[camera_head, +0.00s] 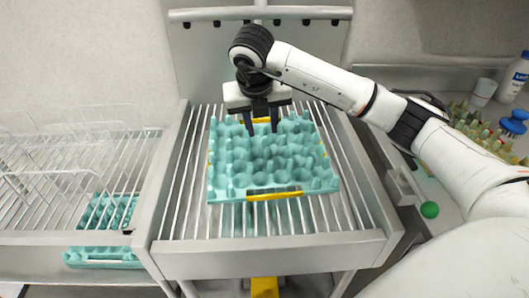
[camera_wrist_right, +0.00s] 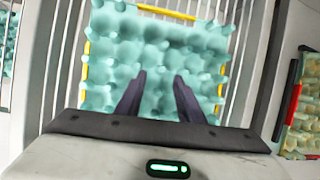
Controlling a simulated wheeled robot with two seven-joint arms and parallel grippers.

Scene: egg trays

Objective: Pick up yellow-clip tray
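A teal egg tray (camera_head: 222,180) with yellow clips lies on the wire rack of the middle metal stand. One yellow clip (camera_head: 275,196) is on its front edge and another is at its back edge, close to my gripper. My right gripper (camera_head: 263,129) is above the tray's back edge, pointing down, with its two dark fingers apart and nothing between them. In the right wrist view the open fingers (camera_wrist_right: 160,85) show over the teal tray (camera_wrist_right: 105,45), with yellow clips on its sides. I cannot tell whether the fingertips touch the tray. My left gripper is not in view.
Another teal tray (camera_head: 105,256) lies low under the left wire rack (camera_head: 50,190). The stand's raised metal rim (camera_head: 270,258) surrounds the tray. At right, a counter holds a green ball (camera_head: 430,210), a white cup (camera_head: 483,92) and a multicoloured tray (camera_head: 478,122).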

